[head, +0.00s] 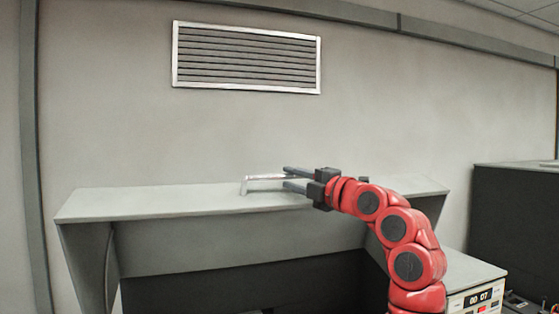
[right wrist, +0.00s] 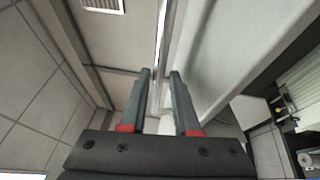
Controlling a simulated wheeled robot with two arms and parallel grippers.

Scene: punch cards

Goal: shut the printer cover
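A wide grey panel (head: 160,204), seemingly the printer cover, lies nearly level across the top of a grey cabinet (head: 240,240) with a dark open front. A thin silver handle (head: 262,178) stands up from the panel. My right gripper (head: 285,178) comes in from the right just above the panel. Its fingers are apart, one behind and one in front of the handle bar. In the right wrist view the fingers (right wrist: 160,72) are open, with a bright bar (right wrist: 161,40) running away between the tips. Contact cannot be told. My left gripper is not in view.
A pale box with a number display (head: 478,298) stands at the lower right, beside my right arm. A dark cabinet (head: 515,215) stands farther right. A vent (head: 246,57) is on the back wall. The left part of the grey panel is clear.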

